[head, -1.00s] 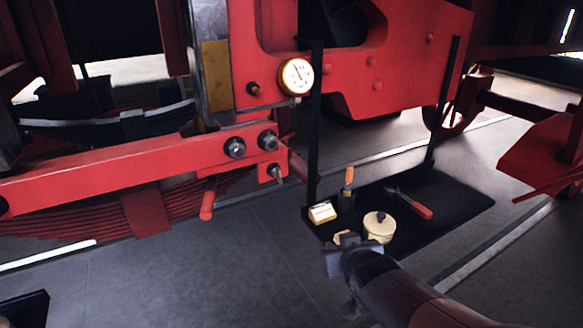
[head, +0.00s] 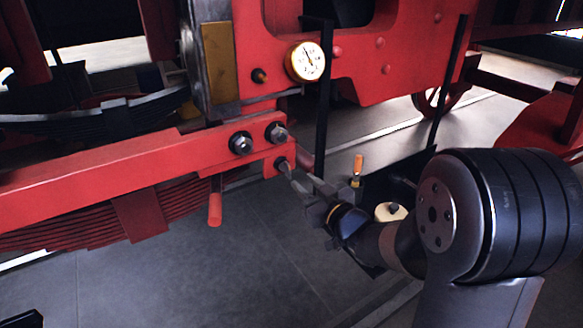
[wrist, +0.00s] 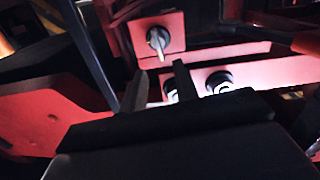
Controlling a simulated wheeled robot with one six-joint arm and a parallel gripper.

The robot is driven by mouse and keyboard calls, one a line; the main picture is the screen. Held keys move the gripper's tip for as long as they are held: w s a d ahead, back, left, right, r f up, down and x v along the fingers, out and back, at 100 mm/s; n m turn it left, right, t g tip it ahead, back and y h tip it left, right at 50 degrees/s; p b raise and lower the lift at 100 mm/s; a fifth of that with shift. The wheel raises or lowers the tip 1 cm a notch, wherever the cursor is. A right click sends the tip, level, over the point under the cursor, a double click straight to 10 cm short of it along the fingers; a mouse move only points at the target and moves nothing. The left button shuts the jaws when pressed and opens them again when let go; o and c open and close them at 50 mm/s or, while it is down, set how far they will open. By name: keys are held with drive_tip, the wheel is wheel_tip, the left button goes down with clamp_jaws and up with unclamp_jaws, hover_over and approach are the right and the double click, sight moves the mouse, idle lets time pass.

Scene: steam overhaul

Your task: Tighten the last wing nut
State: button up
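The wing nut (wrist: 157,40) sits on a stud in a red plate, upper middle of the wrist view, its wing edge-on. In the head view the wing nut (head: 281,163) is at the lower right end of the red beam (head: 110,167), partly behind my fingers. My gripper (wrist: 160,70) is open, with its two fingers apart and nothing between them. The fingertips point at the wing nut, just short of it in the wrist view. In the head view my gripper (head: 294,174) comes from the right and overlaps the nut's edge; contact cannot be told.
Two dark hex nuts (head: 240,143) (head: 276,132) sit close above the wing nut. A round gauge (head: 306,61) is above right. A red peg (head: 215,208) hangs below the beam. A black post (head: 323,100) and a pot (head: 390,212) stand nearby.

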sight(289, 169)
drive_tip(key=p+x, duration=0.1)
drive_tip(key=x, duration=0.6)
drive_tip(key=shift+w+a+p, duration=0.1)
drive_tip(key=shift+p, duration=0.25)
clamp_jaws()
drive_tip(key=shift+m, duration=0.3)
drive_tip(key=m, duration=1.2)
drive_tip(key=d+f+m+p, duration=0.1)
drive_tip(key=m, duration=0.5)
drive_tip(key=shift+w, duration=0.35)
idle(0.9)
